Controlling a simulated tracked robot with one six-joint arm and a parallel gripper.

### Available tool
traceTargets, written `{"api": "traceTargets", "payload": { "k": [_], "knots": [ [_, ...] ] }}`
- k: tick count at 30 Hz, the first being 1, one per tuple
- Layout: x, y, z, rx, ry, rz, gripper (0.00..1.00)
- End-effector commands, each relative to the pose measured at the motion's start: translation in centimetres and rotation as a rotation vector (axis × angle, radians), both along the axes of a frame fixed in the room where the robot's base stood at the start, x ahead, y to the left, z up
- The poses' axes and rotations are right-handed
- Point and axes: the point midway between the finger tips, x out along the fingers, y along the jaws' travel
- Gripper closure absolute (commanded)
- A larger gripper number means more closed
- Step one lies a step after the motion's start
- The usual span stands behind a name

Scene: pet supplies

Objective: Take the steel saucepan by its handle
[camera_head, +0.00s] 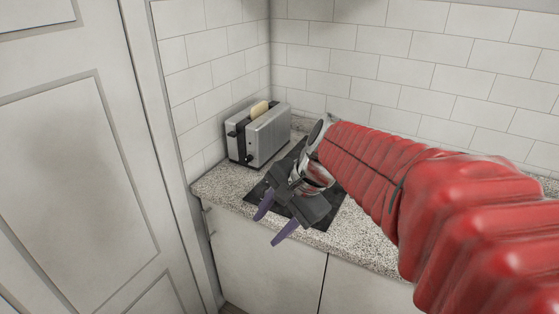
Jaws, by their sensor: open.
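I cannot make out a steel saucepan or its handle in the head view. My gripper (273,222) is in the middle of the picture, with its two purple fingers apart and pointing down and left. Nothing shows between the fingers. They appear in front of the counter's front edge and cabinet, but their exact distance from it is hard to tell. My red-sleeved arm comes in from the right and hides a large part of the counter behind it.
A steel toaster (268,136) with bread in its slot stands in the back left corner of the speckled counter (222,184). A dark flat panel (334,204) lies on the counter beneath my gripper. Tiled walls close the back; a white door (62,170) stands at left.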

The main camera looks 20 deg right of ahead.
Motion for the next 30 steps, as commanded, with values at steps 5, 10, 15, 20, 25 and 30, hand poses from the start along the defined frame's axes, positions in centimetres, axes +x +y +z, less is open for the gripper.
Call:
{"api": "traceTargets", "payload": {
  "k": [5,10,15,20,25,30],
  "knots": [
    [3.6,-2.2,-0.4,0.196,0.096,-0.262,0.57],
    [6.9,-4.8,-0.8,0.39,0.186,-0.506,0.57],
    [10.2,-8.2,-1.4,0.59,0.279,-0.741,0.57],
    [12.9,-12.1,-2.2,0.785,0.367,-0.951,0.57],
    [15.4,-16.9,-3.2,1.003,0.463,-1.157,0.57],
    [17.2,-22.4,-4.6,1.234,0.563,-1.344,0.57]
  ]
}}
